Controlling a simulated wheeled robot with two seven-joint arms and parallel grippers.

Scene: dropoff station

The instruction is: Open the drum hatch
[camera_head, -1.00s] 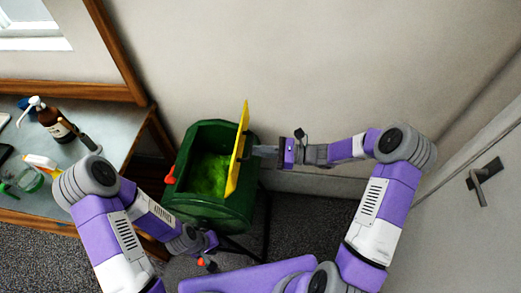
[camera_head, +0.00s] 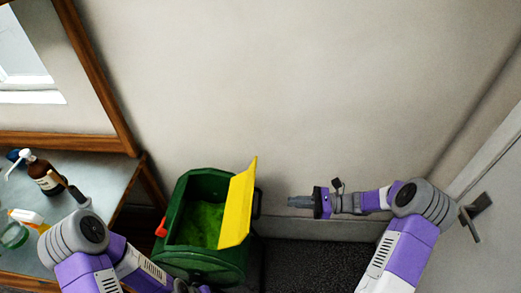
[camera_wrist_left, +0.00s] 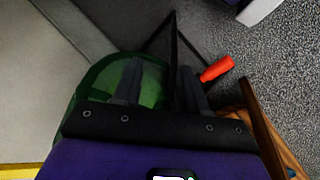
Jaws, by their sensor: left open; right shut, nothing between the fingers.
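The green drum (camera_head: 207,263) stands against the wall with its top opening uncovered and green contents (camera_head: 203,224) showing inside. Its yellow hatch (camera_head: 238,207) stands raised at the right edge of the opening, tilted outward. A red knob (camera_head: 161,228) sits on the drum's left side. My right gripper (camera_head: 291,202) is shut and empty, to the right of the hatch and apart from it. My left gripper is mostly out of the head view at the bottom; in the left wrist view its fingers (camera_wrist_left: 161,85) are open in front of the drum (camera_wrist_left: 92,80), with nothing held.
A table (camera_head: 95,180) with a brown pump bottle (camera_head: 43,174) and a spray bottle (camera_head: 27,217) stands left of the drum. The wall (camera_head: 290,90) is close behind. A door handle (camera_head: 474,215) is at the right. Dark floor (camera_head: 310,262) is clear right of the drum.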

